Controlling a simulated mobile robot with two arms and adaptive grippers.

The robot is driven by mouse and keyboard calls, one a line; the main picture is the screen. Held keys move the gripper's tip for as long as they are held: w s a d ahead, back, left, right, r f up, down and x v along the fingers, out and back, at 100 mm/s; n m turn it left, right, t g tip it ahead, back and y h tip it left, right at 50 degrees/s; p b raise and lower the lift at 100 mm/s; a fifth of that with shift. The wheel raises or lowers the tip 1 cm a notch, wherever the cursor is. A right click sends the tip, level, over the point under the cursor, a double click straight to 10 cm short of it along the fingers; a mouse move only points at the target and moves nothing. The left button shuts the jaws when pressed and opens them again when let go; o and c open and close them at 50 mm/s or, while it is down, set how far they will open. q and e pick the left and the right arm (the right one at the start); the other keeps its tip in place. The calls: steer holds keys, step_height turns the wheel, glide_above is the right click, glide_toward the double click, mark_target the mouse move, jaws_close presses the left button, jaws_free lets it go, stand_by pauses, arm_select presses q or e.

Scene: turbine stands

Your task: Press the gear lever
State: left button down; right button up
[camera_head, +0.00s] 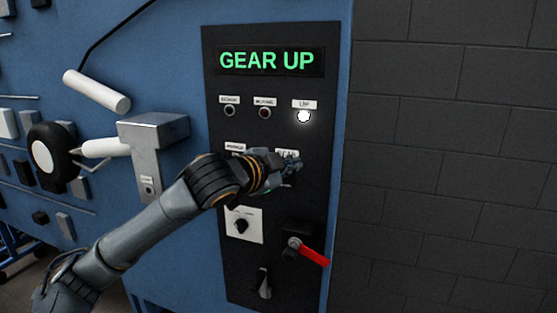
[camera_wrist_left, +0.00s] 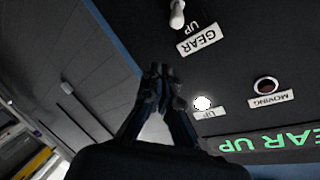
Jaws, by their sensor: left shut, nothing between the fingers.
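The black control panel (camera_head: 270,190) stands upright, its display (camera_head: 268,61) reading "GEAR UP" in green. The gear lever (camera_wrist_left: 177,14) is a small pale toggle beside a "GEAR" label (camera_wrist_left: 202,40) at the top of the left wrist view. In the head view my gripper covers it. My left gripper (camera_head: 292,163) is shut and empty in front of the panel, by the gear label. Its fingertips (camera_wrist_left: 161,72) look apart from the lever in the left wrist view. The right-hand lamp (camera_head: 303,117) glows white. My right gripper is not in view.
Below are a black knob on a white plate (camera_head: 243,225), a red-handled switch (camera_head: 314,256) and another lever (camera_head: 264,284). A metal bracket (camera_head: 153,133) and a black wheel (camera_head: 55,158) stick out at left. Grey block wall (camera_head: 450,160) lies right.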

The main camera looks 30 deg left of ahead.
arm_select(q)
steer(key=p+x, duration=0.1)
steer(key=x, duration=0.2)
steer(key=shift+w, duration=0.35)
steer(key=s+a+f, duration=0.2)
steer(key=a, duration=0.1)
steer(key=shift+s, duration=0.1)
steer(key=shift+f, duration=0.1)
